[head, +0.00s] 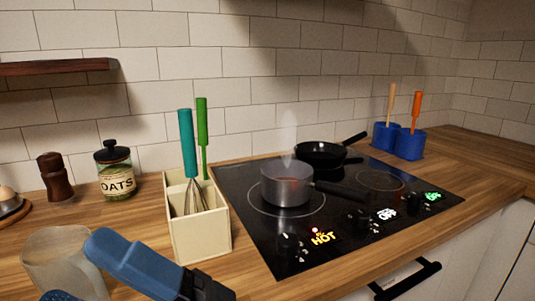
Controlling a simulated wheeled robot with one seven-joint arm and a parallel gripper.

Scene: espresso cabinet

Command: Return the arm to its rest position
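A blue and black part of my arm (145,265) crosses the lower left of the head view, in front of the counter. It runs down to the right and is cut off by the bottom edge. My gripper's fingers do not show, so what they hold, if anything, is hidden.
A clear container (52,262) stands behind my arm at left. A cream utensil holder (205,240) is close beyond it. A steaming pot (287,187) and a black pan (322,154) sit on the cooktop (262,225), which shows HOT. The oats jar (115,172) stands by the wall.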

